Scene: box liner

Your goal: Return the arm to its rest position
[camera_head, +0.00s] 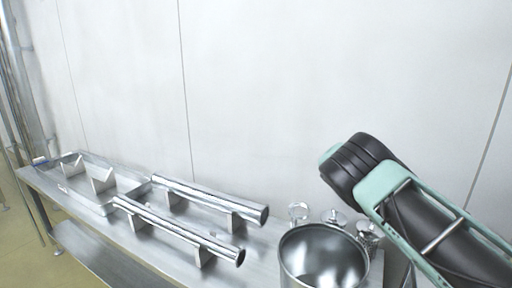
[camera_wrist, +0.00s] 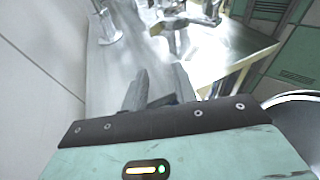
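My arm, mint green and black, reaches in from the right edge of the head view, with its black rounded joint (camera_head: 352,168) raised in front of the white wall. The gripper fingers cannot be made out in the head view. In the wrist view my gripper (camera_wrist: 159,80) shows two dark fingers with a gap between them and nothing held. They point over a bright metal surface.
A steel table (camera_head: 262,252) runs along the wall. It carries a shallow tray (camera_head: 98,208) with angled pieces, two long steel tubes (camera_head: 205,197) on supports, a round steel pot (camera_head: 290,262) and several small metal fittings (camera_head: 335,217). The air above the table's left is clear.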

